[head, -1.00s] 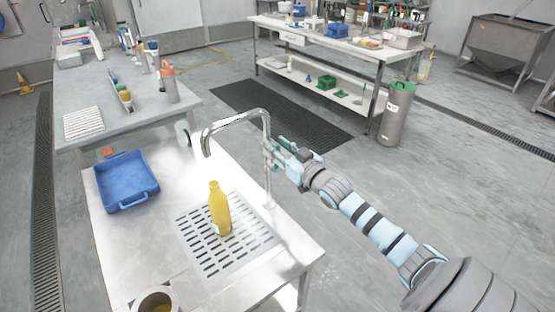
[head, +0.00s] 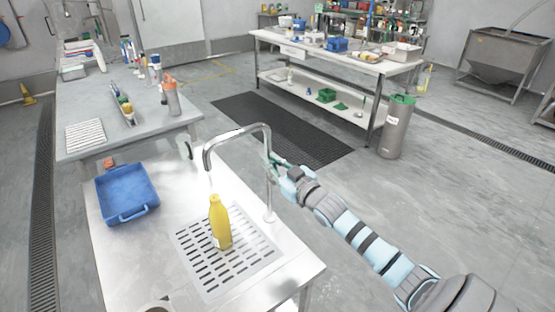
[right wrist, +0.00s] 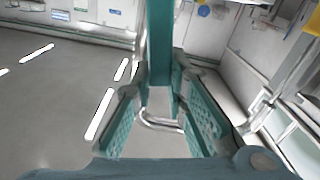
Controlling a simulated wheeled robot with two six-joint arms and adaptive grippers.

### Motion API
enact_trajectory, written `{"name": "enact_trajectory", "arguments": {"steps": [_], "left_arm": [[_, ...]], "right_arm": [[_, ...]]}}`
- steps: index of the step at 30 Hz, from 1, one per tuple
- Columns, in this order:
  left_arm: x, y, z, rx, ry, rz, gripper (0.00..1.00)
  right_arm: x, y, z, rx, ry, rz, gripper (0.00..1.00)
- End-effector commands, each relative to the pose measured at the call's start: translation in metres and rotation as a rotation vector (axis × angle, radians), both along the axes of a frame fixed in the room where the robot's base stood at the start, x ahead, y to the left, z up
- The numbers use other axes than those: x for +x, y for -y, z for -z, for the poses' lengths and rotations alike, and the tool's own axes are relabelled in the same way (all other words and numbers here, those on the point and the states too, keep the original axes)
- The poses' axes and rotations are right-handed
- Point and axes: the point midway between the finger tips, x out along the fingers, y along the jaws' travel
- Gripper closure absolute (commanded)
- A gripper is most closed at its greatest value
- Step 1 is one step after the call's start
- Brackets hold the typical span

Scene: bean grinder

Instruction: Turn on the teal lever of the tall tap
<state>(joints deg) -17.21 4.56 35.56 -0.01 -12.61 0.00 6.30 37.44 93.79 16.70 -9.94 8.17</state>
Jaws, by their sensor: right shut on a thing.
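The tall tap (head: 269,190) is a shiny metal pipe standing at the right edge of the steel bench, its spout bent left over the drain grid. My right gripper (head: 270,163) reaches it from the right, at the upper part of the upright pipe. In the right wrist view a teal bar, the lever (right wrist: 159,40), runs down from the top between the two teal fingers of this gripper (right wrist: 160,108). The gripper is shut on the lever. In the head view the fingers mostly hide the lever. My left gripper is not in view.
A yellow bottle (head: 220,222) stands on the drain grid (head: 255,255) under the spout. A blue tray (head: 127,190) lies at the bench's left. A grey table (head: 150,140) with bottles stands behind it.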

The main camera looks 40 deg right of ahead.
Motion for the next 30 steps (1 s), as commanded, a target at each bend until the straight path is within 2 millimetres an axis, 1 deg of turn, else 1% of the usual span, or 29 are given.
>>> {"name": "enact_trajectory", "arguments": {"steps": [3, 8, 9, 13, 23, 26, 30], "left_arm": [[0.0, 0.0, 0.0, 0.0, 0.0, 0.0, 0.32], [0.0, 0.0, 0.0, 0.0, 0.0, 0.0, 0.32], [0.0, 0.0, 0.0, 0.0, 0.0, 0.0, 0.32], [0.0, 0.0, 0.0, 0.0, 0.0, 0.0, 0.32], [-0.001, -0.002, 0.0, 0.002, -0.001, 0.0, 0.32], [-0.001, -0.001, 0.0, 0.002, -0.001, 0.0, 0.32], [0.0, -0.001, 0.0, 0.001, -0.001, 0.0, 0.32]], "right_arm": [[0.0, -0.005, 0.002, -0.06, -0.002, 0.0, 1.0], [0.0, -0.004, 0.002, -0.059, -0.002, 0.001, 1.0], [0.0, -0.004, 0.002, -0.059, -0.002, 0.001, 0.85], [0.0, -0.004, 0.002, -0.058, -0.002, 0.001, 0.65], [-0.001, -0.004, 0.002, -0.059, -0.002, 0.001, 0.65], [-0.008, -0.004, 0.003, -0.062, -0.006, 0.002, 0.65], [-0.026, -0.005, 0.002, -0.065, -0.004, -0.001, 0.65]]}}
